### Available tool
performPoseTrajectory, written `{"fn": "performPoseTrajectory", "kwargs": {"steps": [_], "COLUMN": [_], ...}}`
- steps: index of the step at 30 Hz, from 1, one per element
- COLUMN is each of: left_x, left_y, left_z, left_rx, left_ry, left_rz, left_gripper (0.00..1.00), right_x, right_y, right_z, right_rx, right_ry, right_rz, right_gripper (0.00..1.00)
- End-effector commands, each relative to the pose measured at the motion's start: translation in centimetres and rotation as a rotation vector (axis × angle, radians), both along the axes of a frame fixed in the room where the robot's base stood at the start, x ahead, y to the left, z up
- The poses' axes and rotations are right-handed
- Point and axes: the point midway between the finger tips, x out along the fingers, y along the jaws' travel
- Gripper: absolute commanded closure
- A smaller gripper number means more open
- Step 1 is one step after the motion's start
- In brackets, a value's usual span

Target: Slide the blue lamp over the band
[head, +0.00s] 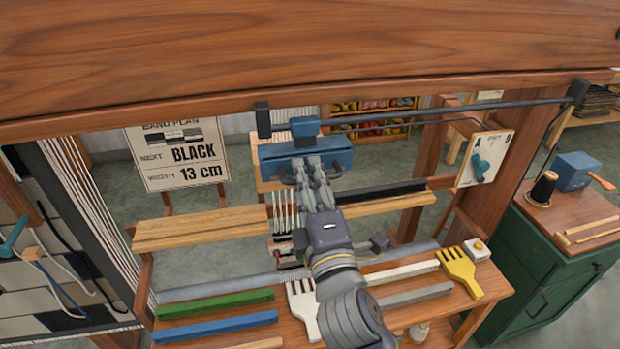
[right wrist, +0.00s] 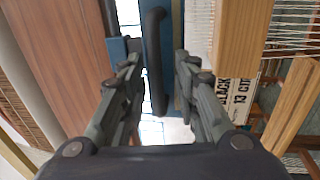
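The blue lamp (head: 335,158) hangs from a dark rail under the wooden beam, near the middle of the head view. In the right wrist view its dark bar-shaped handle (right wrist: 155,62) stands between my fingers, with the blue body (right wrist: 120,48) behind it. My right gripper (head: 312,168) is at the lamp's front; its fingers are apart, one on each side of the handle, with gaps visible. The woven cloth (head: 95,225) with black, grey and cream blocks is at the far left; which part is the band I cannot tell. My left gripper is not in view.
The rail (head: 440,115) runs right to a bracket. A sign (head: 178,155) reads "NEXT BLACK, WIDTH 13 cm". A switch panel (head: 484,160) is on the right post. Below lie coloured bars, a white comb (head: 302,308) and a yellow comb (head: 460,270). A green cabinet (head: 545,275) stands right.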

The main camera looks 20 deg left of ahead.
Motion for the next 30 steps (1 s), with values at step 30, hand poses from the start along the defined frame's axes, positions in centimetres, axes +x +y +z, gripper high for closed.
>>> {"fn": "performPoseTrajectory", "kwargs": {"steps": [30], "left_x": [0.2], "left_y": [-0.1], "left_z": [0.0], "left_rx": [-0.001], "left_ry": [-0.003], "left_rz": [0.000], "left_gripper": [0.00], "right_x": [-10.2], "right_y": [-5.9], "right_z": [-2.1], "right_rx": [0.000], "right_ry": [-0.001], "right_rz": [0.001], "right_gripper": [0.71]}}
